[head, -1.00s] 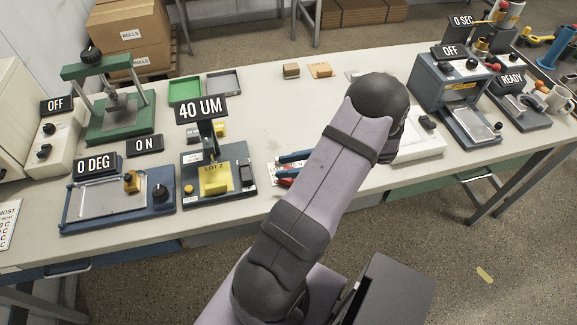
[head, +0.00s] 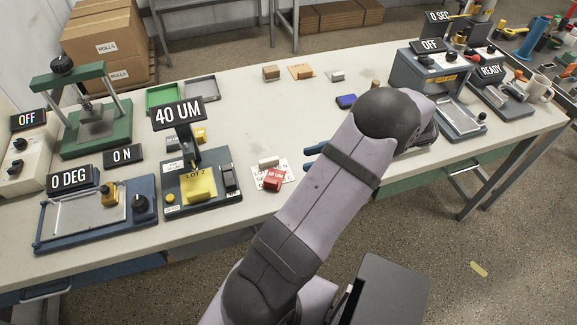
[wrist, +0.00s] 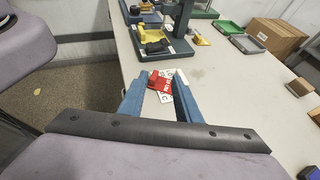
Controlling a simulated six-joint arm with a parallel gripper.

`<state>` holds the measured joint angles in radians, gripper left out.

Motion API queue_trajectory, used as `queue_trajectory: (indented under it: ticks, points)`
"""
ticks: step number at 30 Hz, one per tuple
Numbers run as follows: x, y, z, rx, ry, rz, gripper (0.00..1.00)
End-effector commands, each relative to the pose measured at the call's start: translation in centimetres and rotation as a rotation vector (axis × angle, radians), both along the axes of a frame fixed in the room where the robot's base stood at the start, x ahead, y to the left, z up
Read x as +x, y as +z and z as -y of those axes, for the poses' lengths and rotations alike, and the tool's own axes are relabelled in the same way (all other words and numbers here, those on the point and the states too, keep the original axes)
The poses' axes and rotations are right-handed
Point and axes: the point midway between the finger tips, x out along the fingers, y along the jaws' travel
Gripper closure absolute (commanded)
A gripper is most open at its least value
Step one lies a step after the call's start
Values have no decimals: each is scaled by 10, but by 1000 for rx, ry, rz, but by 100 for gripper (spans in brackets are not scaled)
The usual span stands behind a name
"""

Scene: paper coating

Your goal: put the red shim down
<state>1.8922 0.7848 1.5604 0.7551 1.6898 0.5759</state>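The red shim (head: 273,180) lies on a white printed card (head: 287,172) on the bench, just right of the 40 UM gauge (head: 200,185). In the wrist view the red shim (wrist: 153,81) shows just beyond my fingertips, on the card. My gripper (wrist: 153,87) has its two blue fingers spread apart, with nothing held between them.
A blue block (head: 346,101) lies behind my arm. The blue ON plate device (head: 90,215) stands left of the gauge. Green (head: 163,97) and grey (head: 200,89) trays and small blocks are farther back. The middle of the bench is clear.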

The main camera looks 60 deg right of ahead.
Motion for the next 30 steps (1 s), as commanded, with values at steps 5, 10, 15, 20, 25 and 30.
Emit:
queue_trajectory:
  ticks: [5,10,15,20,25,30]
  points:
    - [6,0,-3,-7,22,-8,70]
    - [40,-2,-20,-53,147,-55,70]
    - [95,-9,-63,-164,408,-137,70]
    - [137,-18,-121,-324,723,-202,70]
    - [162,-26,-182,-522,1070,-224,70]
    - [172,-33,-238,-745,1419,-192,70]
